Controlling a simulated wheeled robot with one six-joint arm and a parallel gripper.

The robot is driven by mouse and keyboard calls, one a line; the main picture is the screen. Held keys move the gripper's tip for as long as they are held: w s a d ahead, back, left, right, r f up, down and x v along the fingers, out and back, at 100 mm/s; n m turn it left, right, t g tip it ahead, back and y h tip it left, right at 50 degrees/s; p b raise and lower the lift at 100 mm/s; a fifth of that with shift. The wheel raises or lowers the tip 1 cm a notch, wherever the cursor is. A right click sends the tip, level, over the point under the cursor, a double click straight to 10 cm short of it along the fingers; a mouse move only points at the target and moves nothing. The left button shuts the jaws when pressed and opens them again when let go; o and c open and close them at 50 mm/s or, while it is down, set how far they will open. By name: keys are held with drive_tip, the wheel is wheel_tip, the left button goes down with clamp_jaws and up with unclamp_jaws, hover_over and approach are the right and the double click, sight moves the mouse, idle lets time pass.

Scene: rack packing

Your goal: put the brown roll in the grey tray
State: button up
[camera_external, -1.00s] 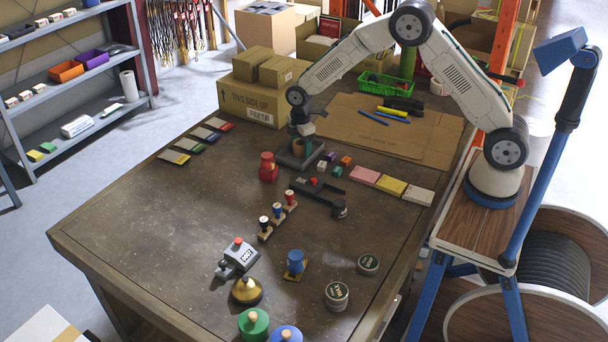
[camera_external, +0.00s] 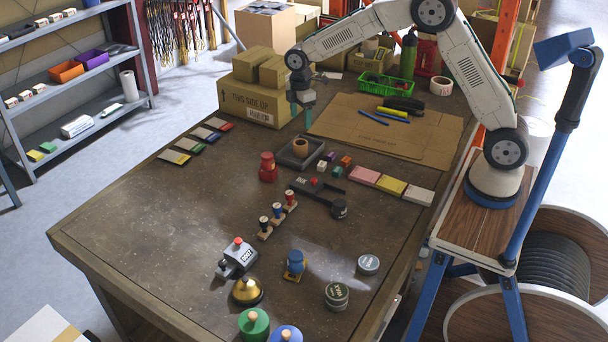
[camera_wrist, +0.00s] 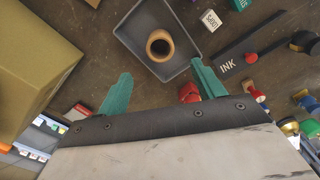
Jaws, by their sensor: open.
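The brown roll (camera_external: 300,147) stands inside the grey tray (camera_external: 285,158) near the middle of the table. In the wrist view the roll (camera_wrist: 159,45) sits on the floor of the tray (camera_wrist: 140,27), its open hole facing up. My gripper (camera_external: 301,122) is above the table, up and behind the tray, apart from the roll. In the wrist view its two teal fingers (camera_wrist: 160,85) are spread with nothing between them. The roll and tray lie just ahead of the fingertips there.
Cardboard boxes (camera_external: 255,100) stand close to the left of my gripper. A red stamp (camera_external: 268,167) stands left of the tray, and small coloured blocks (camera_external: 335,163) lie at its right. A flat cardboard sheet (camera_external: 390,130) lies behind.

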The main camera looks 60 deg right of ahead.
drive_tip(key=s+d+r+m, duration=0.3)
drive_tip(key=s+r, duration=0.6)
drive_tip(key=s, duration=0.2)
drive_tip(key=s+d+r+m, duration=0.3)
drive_tip(key=s+r, duration=0.5)
drive_tip(key=s, duration=0.4)
drive_tip(key=s+d+f+m+t, duration=0.1)
drive_tip(key=s+m, duration=0.5)
drive_tip(key=s, duration=1.6)
drive_tip(key=shift+s+d+f+m, duration=0.3)
drive_tip(key=shift+d, duration=0.45)
